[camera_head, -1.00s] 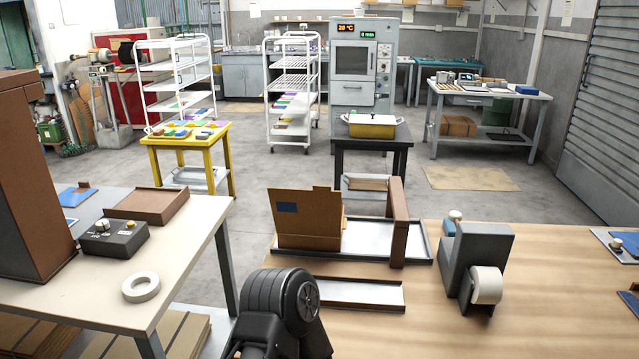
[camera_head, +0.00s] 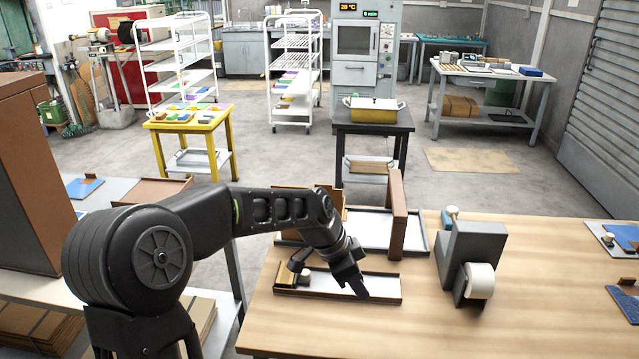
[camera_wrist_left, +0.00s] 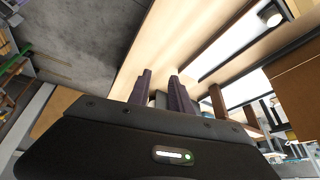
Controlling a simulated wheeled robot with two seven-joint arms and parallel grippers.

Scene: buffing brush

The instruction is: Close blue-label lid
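The cardboard box with its raised lid (camera_head: 330,196) stands in the tray at the back of the wooden table. My left arm crosses in front of it, so in the head view only brown edges show and the blue label is hidden. My left gripper (camera_head: 357,284) points down over the narrow front tray, to the right of and in front of the box. A cardboard surface (camera_wrist_left: 298,92) shows at the right of that view. My right gripper is not in view.
The back tray (camera_head: 421,243) holds an upright brown panel (camera_head: 397,212). The narrow front tray (camera_head: 388,292) has a small white-knobbed item (camera_head: 304,276) at its left end. A grey tape dispenser (camera_head: 470,255) stands to the right. The table's front right is clear.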

